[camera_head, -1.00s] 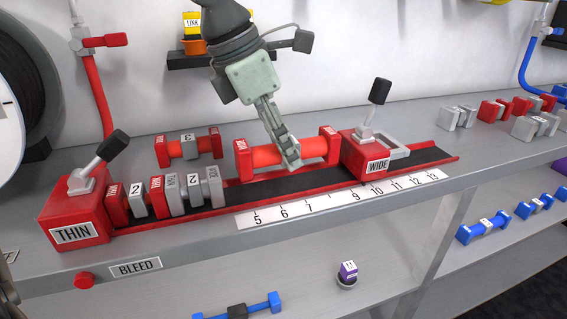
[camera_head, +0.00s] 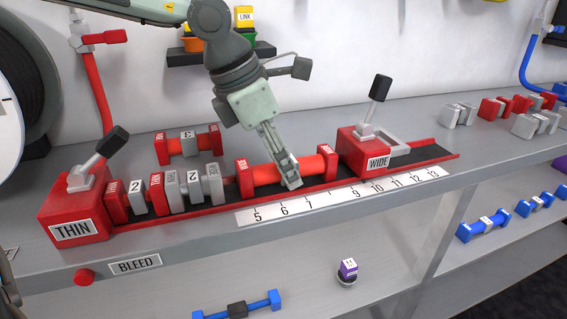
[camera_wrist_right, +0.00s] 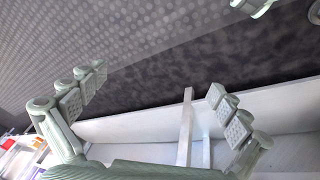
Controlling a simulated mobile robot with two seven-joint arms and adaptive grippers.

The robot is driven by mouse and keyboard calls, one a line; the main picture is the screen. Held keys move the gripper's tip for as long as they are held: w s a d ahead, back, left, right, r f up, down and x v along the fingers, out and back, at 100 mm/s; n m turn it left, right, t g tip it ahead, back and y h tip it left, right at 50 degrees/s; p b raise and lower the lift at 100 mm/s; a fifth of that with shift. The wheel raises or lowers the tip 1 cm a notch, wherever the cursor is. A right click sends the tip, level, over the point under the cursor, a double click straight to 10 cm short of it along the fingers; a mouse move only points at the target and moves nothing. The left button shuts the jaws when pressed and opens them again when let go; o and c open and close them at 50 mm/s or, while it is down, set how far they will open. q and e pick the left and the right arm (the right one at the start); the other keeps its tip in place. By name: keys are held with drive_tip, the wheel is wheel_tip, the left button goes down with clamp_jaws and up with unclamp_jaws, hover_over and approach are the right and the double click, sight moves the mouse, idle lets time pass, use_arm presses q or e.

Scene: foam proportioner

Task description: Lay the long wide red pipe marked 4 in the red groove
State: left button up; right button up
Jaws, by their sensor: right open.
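The long red pipe (camera_head: 265,175) has a thick red flange at each end with small white labels; its number is not visible. It lies along the red groove (camera_head: 225,211), a red-edged channel with a black bed. It sits between the grey-and-red pieces on the left and the WIDE block (camera_head: 362,148) on the right. It looks down in the channel, though its underside is hidden. My left gripper (camera_head: 289,176) is shut around the pipe's middle from above. My right gripper (camera_wrist_right: 158,100) is open and empty in the right wrist view, away from the pipe.
Pieces marked 2 (camera_head: 137,196) stand in the groove beside the THIN block (camera_head: 76,213). A short pipe marked 3 (camera_head: 188,145) lies behind the groove. Lever handles (camera_head: 380,88) rise from both blocks. A number strip (camera_head: 330,198) runs along the front.

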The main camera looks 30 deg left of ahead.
use_arm(q)
drive_tip(key=shift+r, duration=0.15)
drive_tip(key=shift+a+r, duration=0.1)
drive_tip(key=shift+r, duration=0.3)
drive_tip(key=v, duration=1.1)
drive_tip(key=shift+p, duration=0.4)
use_arm(e)
drive_tip(key=f, duration=0.2)
drive_tip(key=shift+s+f, duration=0.3)
drive_tip(key=shift+s, duration=0.1)
use_arm(q)
drive_tip(key=shift+s, duration=0.1)
use_arm(e)
drive_tip(key=shift+d+r, duration=0.1)
